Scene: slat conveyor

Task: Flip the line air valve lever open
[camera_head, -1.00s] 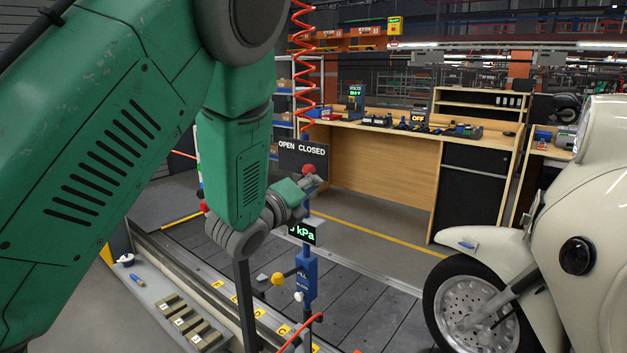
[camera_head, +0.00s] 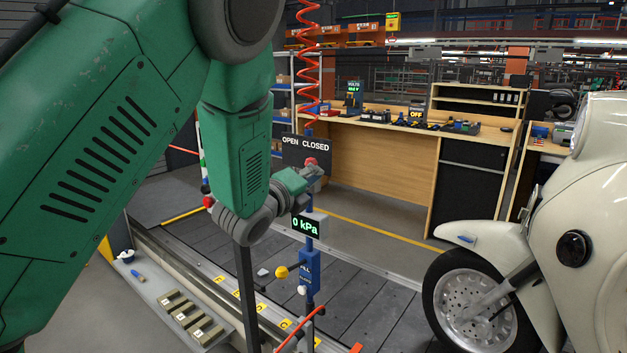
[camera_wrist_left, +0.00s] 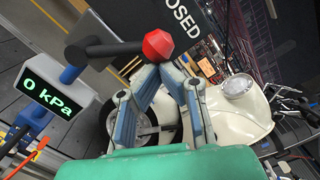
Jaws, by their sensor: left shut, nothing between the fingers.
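The air valve lever is a dark bar with a red faceted knob (camera_wrist_left: 158,46) in the left wrist view. The knob also shows in the head view (camera_head: 311,162), just below the black OPEN CLOSED sign (camera_head: 306,152). My left gripper (camera_head: 312,172) is shut and empty. In the left wrist view its fingertips (camera_wrist_left: 160,66) meet right at the underside of the knob; I cannot tell if they touch it. The gauge (camera_head: 307,225) on the blue post reads 0 kPa. My right gripper is not in view.
A cream scooter (camera_head: 530,240) is at the right. A wooden workbench (camera_head: 385,165) stands behind. A red coiled hose (camera_head: 308,60) hangs above the post.

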